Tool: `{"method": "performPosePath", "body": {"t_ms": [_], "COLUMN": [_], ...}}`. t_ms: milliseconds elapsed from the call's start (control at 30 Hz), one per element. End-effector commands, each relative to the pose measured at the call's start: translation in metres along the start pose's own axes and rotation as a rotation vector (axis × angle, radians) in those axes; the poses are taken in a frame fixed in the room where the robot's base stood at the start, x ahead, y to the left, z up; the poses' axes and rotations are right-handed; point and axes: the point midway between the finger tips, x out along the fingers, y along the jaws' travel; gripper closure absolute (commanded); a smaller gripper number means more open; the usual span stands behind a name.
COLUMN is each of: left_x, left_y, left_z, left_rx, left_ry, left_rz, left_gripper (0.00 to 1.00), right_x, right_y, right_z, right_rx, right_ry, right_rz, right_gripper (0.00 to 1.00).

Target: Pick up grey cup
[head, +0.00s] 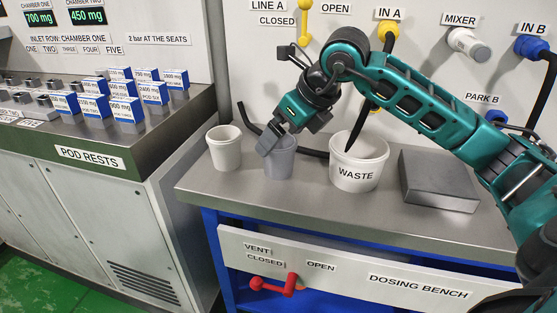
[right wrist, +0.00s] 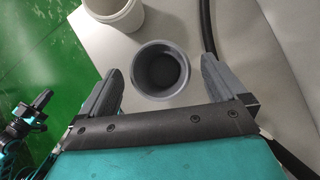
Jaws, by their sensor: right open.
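The grey cup (head: 279,160) stands upright on the steel dosing bench, between a white cup and the waste bucket. My right gripper (head: 267,143) is above and at the grey cup in the head view, its fingers partly overlapping the cup's near rim. In the right wrist view the grey cup (right wrist: 160,71) shows from above, open and dark inside, between the two spread fingertips of my right gripper (right wrist: 160,75). A gap shows on each side of the cup, so the fingers look apart from it.
A white cup (head: 224,148) stands left of the grey cup. The white waste bucket (head: 357,172) stands close on its right, with a dark hose nearby. A grey block (head: 438,180) lies further right. Pod boxes (head: 127,110) stand on the left counter. Bare bench (head: 240,192) lies in front.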

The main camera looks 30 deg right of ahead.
Motion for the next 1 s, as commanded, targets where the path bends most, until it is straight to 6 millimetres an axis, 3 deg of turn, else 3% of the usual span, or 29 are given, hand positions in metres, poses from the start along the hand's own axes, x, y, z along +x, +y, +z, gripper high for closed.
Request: {"method": "performPosePath", "body": {"t_ms": [233,567,1000], "left_x": [0.004,0.005,0.006], "left_y": [0.002,0.003,0.003], "left_z": [0.003,-0.004,-0.002], "left_rx": [-0.004,-0.006,-0.005], "left_ry": [0.002,0.015,0.011], "left_rz": [0.007,0.008,0.008], "left_gripper": [1.0,1.0,1.0], "right_x": [0.039,0.046,0.045], "right_y": [0.002,0.001,0.001], "right_z": [-0.004,-0.004,-0.004], "right_rx": [0.002,0.0,0.0], "right_ry": [0.002,0.001,0.001], "right_rz": [0.004,0.002,0.002], "right_gripper": [0.02,0.02,0.43]}}
